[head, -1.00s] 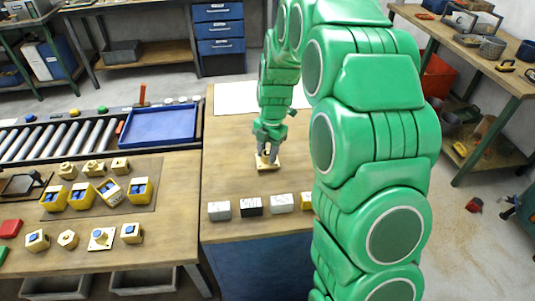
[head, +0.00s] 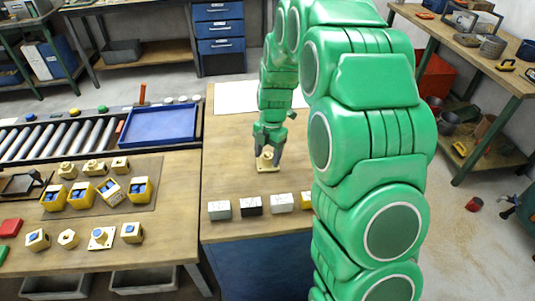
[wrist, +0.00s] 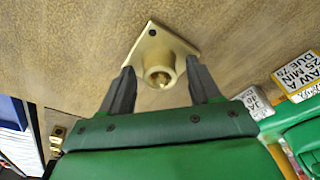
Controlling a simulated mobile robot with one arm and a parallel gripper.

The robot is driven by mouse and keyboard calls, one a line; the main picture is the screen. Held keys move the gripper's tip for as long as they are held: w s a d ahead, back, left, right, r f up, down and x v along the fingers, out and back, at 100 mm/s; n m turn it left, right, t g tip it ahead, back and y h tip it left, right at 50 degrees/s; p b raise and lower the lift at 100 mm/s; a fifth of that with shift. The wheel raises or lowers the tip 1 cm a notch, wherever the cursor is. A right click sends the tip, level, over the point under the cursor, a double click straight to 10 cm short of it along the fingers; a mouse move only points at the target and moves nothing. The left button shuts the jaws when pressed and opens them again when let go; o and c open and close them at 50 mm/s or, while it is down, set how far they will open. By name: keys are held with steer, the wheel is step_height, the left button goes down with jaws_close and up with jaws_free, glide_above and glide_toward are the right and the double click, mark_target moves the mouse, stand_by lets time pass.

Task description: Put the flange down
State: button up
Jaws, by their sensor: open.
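The flange (head: 266,165) is a brass-coloured piece with a square base plate and a round hub. It rests flat on the wooden table (head: 235,185), hub up. In the wrist view the flange (wrist: 160,57) shows its hub opening and a hole near one plate corner. My gripper (head: 267,153) is just above the plate, with its fingers spread on either side of the hub. In the wrist view the fingers of my gripper (wrist: 157,78) stand apart from the hub, with a gap on each side.
A row of small labelled blocks, including a white one (head: 219,210) and a black one (head: 251,206), stands along the table's front edge. A white sheet (head: 240,97) lies behind. A blue tray (head: 160,124) and more brass parts are to the left. The table between is clear.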

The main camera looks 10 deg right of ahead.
step_height(320, 180, up, 12)
steer(key=w+d, duration=0.1)
steer(key=s+d+r+m, duration=0.1)
steer(key=s+r+m, duration=0.4)
steer(key=s+m, duration=0.5)
steer(key=s+d+m, duration=0.2)
steer(key=s+m, duration=0.6)
steer(key=s, duration=0.6)
steer(key=s+d+m+h, duration=0.1)
steer(key=s+d+m, duration=0.1)
steer(key=s+m, duration=0.7)
steer(key=shift+s+g, duration=0.3)
steer(key=shift+s, duration=2.75)
